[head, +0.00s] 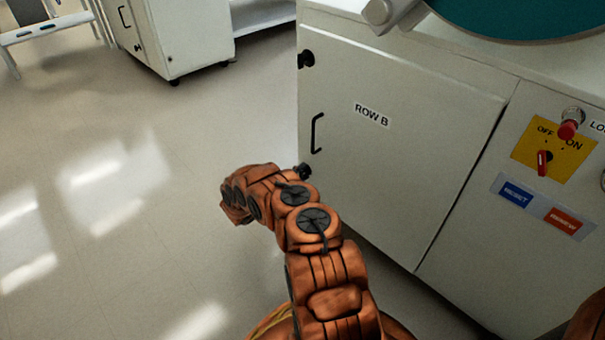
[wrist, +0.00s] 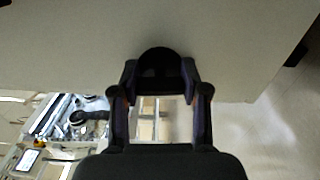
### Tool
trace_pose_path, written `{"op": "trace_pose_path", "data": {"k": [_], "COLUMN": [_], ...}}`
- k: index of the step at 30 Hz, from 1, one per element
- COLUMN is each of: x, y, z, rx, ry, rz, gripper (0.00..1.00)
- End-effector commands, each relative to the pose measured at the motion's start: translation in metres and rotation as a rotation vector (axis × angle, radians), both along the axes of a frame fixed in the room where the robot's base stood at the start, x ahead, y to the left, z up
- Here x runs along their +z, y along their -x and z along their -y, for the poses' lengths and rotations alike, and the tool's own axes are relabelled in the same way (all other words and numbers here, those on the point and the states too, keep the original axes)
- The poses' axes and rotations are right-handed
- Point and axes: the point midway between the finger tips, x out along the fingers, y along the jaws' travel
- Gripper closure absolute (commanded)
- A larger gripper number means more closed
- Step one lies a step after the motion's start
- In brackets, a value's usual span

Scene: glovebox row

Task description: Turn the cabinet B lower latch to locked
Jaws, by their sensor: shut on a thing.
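The white cabinet door labelled ROW B (head: 410,110) is closed in the head view. The black lower latch (head: 303,171) sits low on its left edge, partly hidden by my arm. In the wrist view a dark round knob, the latch (wrist: 159,60), stands against the pale door panel (wrist: 75,45). My gripper (wrist: 160,78) has one finger on each side of the knob and is shut on it. My gripper's fingers are not clear in the head view. The way the latch is turned cannot be told.
A black upper latch (head: 306,59) and a black door handle (head: 317,132) sit above on the same edge. A yellow switch plate (head: 553,150) with a red switch is at the right. Open floor (head: 130,180) lies left of the cabinet. Another cabinet (head: 185,40) stands behind.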

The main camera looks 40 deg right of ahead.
Motion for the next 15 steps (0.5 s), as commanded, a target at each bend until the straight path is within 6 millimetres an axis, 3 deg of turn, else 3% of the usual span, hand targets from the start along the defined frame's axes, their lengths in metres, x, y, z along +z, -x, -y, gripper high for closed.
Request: {"op": "trace_pose_path", "data": {"k": [15], "x": [-0.0015], "y": [0.0013], "z": [0.0004], "rx": [-0.002], "ry": [0.002], "rz": [0.132], "gripper": [0.9]}}
